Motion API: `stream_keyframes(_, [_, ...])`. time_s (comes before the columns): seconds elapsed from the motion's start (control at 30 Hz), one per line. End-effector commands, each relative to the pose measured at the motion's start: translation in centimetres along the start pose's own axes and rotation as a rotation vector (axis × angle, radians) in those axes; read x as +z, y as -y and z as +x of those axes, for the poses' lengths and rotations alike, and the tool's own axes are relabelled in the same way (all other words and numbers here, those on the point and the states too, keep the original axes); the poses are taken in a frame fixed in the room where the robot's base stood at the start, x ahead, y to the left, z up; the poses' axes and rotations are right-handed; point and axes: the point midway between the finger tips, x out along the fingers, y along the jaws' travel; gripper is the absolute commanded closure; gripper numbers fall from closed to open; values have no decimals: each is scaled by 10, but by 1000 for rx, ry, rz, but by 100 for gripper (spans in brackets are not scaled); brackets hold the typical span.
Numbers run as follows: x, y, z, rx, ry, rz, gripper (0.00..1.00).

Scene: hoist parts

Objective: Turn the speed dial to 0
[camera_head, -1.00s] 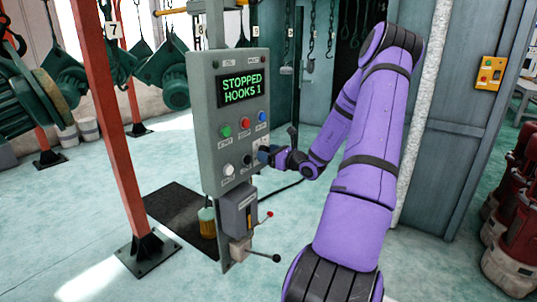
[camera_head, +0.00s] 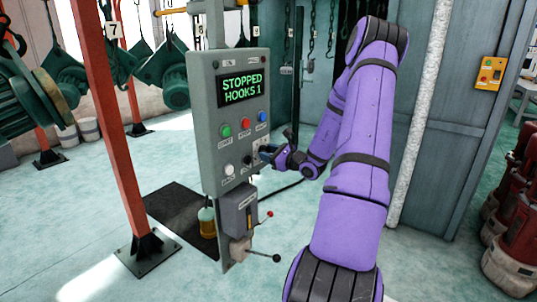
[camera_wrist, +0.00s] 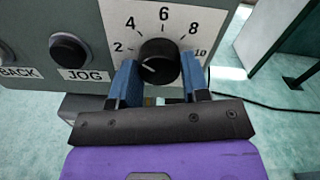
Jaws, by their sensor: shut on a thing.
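The speed dial is a black round knob (camera_wrist: 161,49) on a white scale plate marked 2, 4, 6, 8 and 10 in the wrist view. Its white pointer line points left and slightly down, a little below the 2. The 0 mark is not visible; a finger covers that part of the scale. My gripper (camera_wrist: 159,66) has its two blue fingers on the left and right sides of the knob and is shut on it. In the head view my gripper (camera_head: 265,153) is at the right edge of the control panel (camera_head: 208,160) and hides the dial.
The panel display (camera_head: 243,87) reads STOPPED, HOOKS 1. Green, red and blue buttons sit above the dial. A black JOG button (camera_wrist: 68,50) is left of it. A grey box with levers (camera_head: 238,212) is below. An orange post (camera_head: 105,130) stands to the left.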

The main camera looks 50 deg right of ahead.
Motion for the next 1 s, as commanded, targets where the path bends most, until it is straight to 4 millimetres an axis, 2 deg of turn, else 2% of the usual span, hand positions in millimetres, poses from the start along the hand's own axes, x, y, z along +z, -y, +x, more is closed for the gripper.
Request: stream_keyframes(1.0, [1, 1, 0, 1, 0, -928, 81])
